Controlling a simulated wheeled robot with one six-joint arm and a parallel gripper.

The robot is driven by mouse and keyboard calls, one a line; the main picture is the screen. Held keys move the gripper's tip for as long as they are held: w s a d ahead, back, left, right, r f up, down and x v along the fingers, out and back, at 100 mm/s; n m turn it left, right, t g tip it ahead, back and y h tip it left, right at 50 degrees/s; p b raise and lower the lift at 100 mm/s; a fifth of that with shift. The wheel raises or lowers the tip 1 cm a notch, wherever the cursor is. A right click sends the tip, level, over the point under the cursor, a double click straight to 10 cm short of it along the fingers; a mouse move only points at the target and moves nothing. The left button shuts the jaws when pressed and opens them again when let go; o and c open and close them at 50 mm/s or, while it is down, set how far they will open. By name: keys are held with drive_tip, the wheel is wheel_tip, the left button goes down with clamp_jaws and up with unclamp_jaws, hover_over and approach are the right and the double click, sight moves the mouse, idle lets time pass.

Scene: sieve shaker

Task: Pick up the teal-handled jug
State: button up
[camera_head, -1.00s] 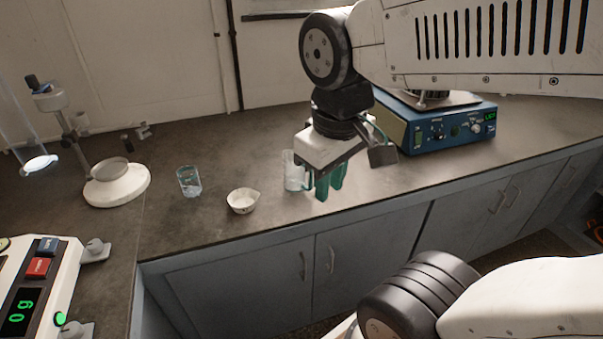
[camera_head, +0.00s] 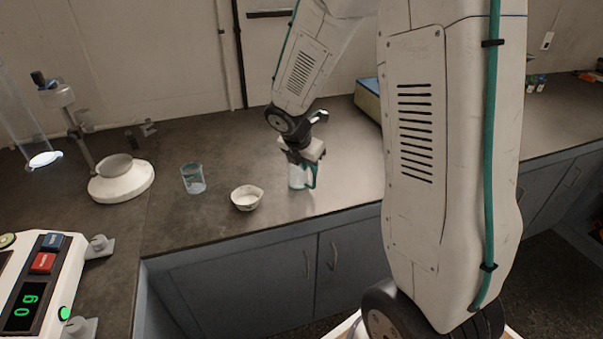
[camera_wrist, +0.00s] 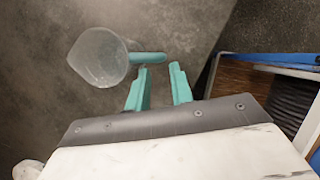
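The clear jug (camera_head: 296,178) stands on the dark bench below my gripper (camera_head: 303,163) in the head view. In the wrist view the jug (camera_wrist: 98,58) is at upper left, with its teal handle (camera_wrist: 149,58) pointing right. My gripper (camera_wrist: 160,68) is open and empty there, its two teal fingers apart. The handle lies just ahead of the fingertips, closer to the left finger. Whether a finger touches it, I cannot tell. In the head view the teal handle and fingers overlap and are hard to separate.
A white bowl (camera_head: 247,198) and a glass beaker (camera_head: 193,179) stand left of the jug. A stand with a white base (camera_head: 121,183) is further left. A blue device (camera_head: 368,100) is behind, partly hidden by my arm. A scale (camera_head: 42,275) reads 0 g.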

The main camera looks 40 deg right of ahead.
sight(313, 189)
drive_tip(key=x, duration=0.6)
drive_tip(key=shift+s+f, duration=0.2)
drive_tip(key=shift+f, duration=0.2)
clamp_jaws()
